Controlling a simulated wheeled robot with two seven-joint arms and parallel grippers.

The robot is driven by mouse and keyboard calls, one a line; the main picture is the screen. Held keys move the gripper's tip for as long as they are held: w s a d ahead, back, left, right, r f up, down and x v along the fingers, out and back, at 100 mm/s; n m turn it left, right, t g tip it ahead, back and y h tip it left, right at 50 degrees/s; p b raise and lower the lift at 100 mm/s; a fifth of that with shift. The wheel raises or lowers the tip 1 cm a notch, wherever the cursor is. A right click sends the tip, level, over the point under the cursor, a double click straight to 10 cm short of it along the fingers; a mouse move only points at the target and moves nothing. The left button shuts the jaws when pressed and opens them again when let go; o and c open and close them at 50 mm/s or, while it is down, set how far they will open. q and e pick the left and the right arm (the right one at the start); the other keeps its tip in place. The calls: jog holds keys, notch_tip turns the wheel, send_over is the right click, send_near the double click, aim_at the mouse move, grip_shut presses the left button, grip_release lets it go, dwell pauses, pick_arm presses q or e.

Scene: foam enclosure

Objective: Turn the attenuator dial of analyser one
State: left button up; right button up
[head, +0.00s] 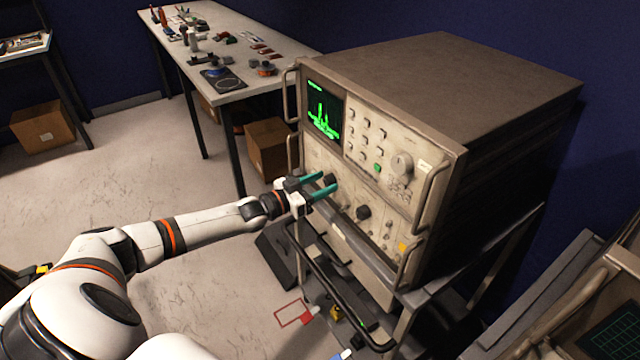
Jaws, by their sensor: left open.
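Analyser one appears to be the large beige instrument (460,95) on a stand, with a lit green trace screen (323,110). Its front panel has a dark knob (331,179) at the lower left, another dark knob (363,212) to its right, and a large pale dial (402,164) at the upper right. I cannot read which one is the attenuator dial. My left gripper (326,184) is open, its teal fingers pointing at the panel on either side of the lower-left knob. I cannot tell whether they touch it. My right gripper is out of view.
Metal handles (432,197) stick out from the panel's sides. A dark rail (335,285) runs below the instrument. A workbench (255,50) with small parts stands behind, cardboard boxes (268,146) under it. Another instrument (610,330) is at the lower right.

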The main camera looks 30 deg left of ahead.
pick_arm(q)
jog(key=c, duration=1)
jog(key=shift+o, duration=0.2)
jog(key=shift+m, duration=0.4)
jog(key=m, duration=0.2)
jog(key=shift+m, duration=0.4)
jog(key=m+b, duration=0.1)
jog(key=m, duration=0.2)
jog(key=shift+m, duration=0.5)
